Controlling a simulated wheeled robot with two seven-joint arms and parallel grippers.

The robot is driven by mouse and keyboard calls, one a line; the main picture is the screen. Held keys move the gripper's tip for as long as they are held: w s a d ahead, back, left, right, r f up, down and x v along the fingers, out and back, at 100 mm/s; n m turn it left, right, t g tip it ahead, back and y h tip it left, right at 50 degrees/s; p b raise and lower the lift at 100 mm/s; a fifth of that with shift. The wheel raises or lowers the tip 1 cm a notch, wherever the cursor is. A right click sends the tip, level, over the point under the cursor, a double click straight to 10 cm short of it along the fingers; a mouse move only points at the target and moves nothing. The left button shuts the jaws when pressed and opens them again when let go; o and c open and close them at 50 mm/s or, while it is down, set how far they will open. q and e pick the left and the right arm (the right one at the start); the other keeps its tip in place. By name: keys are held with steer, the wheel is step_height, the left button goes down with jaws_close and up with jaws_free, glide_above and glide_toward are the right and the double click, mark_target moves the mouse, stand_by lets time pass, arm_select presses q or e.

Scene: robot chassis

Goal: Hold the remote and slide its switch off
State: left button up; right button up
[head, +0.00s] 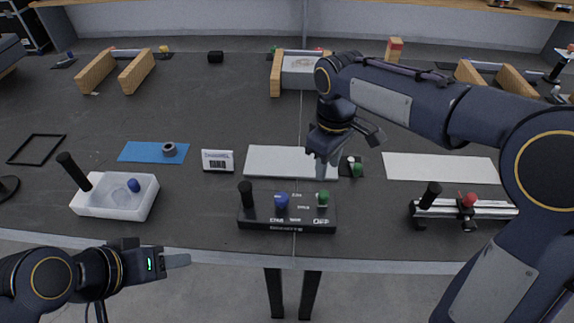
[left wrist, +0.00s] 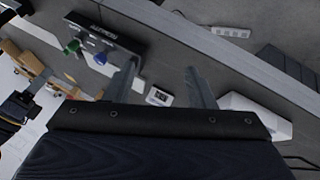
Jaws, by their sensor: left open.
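The remote (head: 262,223) is a black box with white lettering near the front table edge. It has a black upright handle (head: 246,194), a blue knob (head: 281,201) and a green knob (head: 323,198) beside the OFF label. The remote also shows at the upper left of the left wrist view (left wrist: 106,36). My left gripper (head: 178,261) is open and empty, in front of the table edge and left of the remote; its spread fingers show in the left wrist view (left wrist: 163,88). My right gripper (head: 322,162) hangs above and behind the green knob, apart from it, fingers pointing down.
A white tray (head: 95,208) with a black handle and blue knob stands left. A small white labelled box (head: 218,160) and a white panel (head: 262,160) lie behind the remote. A rail device (head: 440,209) with a red knob stands right. Table is clear between the tray and remote.

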arm_select(q)
steer(key=w+r+m+g, duration=0.2)
steer(key=w+m, duration=0.3)
steer(key=m, duration=0.2)
steer(key=m+g+y, duration=0.4)
steer(key=m, duration=1.8)
glide_above(246, 194)
steer(key=w, duration=0.1)
steer(key=f, duration=0.3)
steer(key=shift+a, duration=0.4)
steer(key=shift+w+d+f, duration=0.15)
steer(key=shift+d+f, duration=0.1)
steer(key=shift+f+m, duration=0.3)
steer(key=shift+f, duration=3.6)
jaws_close()
